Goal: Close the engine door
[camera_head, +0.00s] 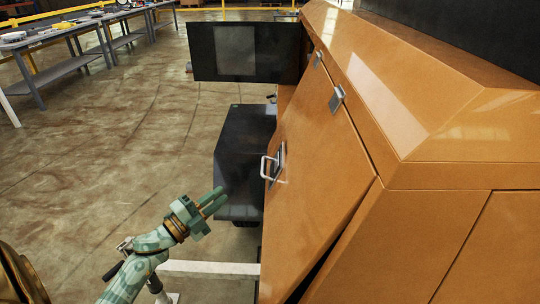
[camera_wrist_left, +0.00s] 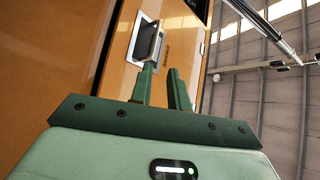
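The engine door (camera_head: 312,165) is the orange panel on the side of the orange machine, with metal hinges along its top. It stands slightly ajar, with a dark gap along its lower right edge. Its silver handle (camera_head: 271,167) sits on the left part of the door. My left gripper (camera_head: 216,201) is green, to the left of and below the handle, apart from it and empty. In the left wrist view the door (camera_wrist_left: 118,50) and handle (camera_wrist_left: 147,42) show beyond the fingertips (camera_wrist_left: 161,68), which are apart. My right gripper is not in view.
A dark box-like part (camera_head: 245,155) of the machine is behind the handle, and a dark panel (camera_head: 245,52) juts out above it. A white bar (camera_head: 210,268) runs below my left gripper. Workbenches (camera_head: 60,60) stand far left; the floor between is clear.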

